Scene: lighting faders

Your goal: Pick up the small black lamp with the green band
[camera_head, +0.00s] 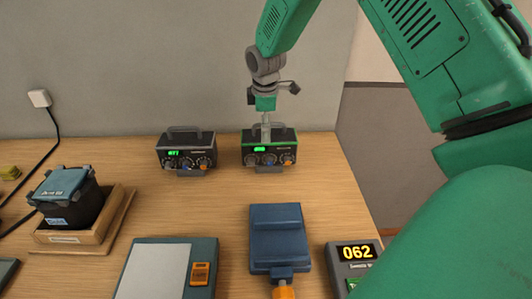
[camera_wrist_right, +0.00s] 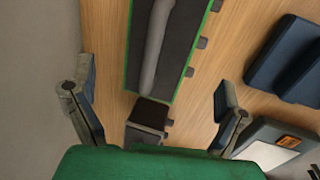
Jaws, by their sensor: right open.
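The small black lamp with the green band (camera_head: 269,150) stands upright on the wooden table, below my right gripper (camera_head: 272,92). Its front has a lit green display and several knobs. In the right wrist view the green-edged lamp (camera_wrist_right: 188,50) lies ahead of my right gripper (camera_wrist_right: 155,85), with its grey handle (camera_wrist_right: 154,45) along the top. The gripper's two fingers are spread wide, with nothing held between them. In the head view its parts overlap the handle, so contact there is hard to judge. My left gripper is not in view.
A similar black lamp without a green band (camera_head: 186,151) stands close to the left. In front are a blue box (camera_head: 278,238), a grey-screened device (camera_head: 160,268) and a yellow-digit display (camera_head: 355,254). A boxed device on a wooden stand (camera_head: 70,205) is left. The wall is close behind.

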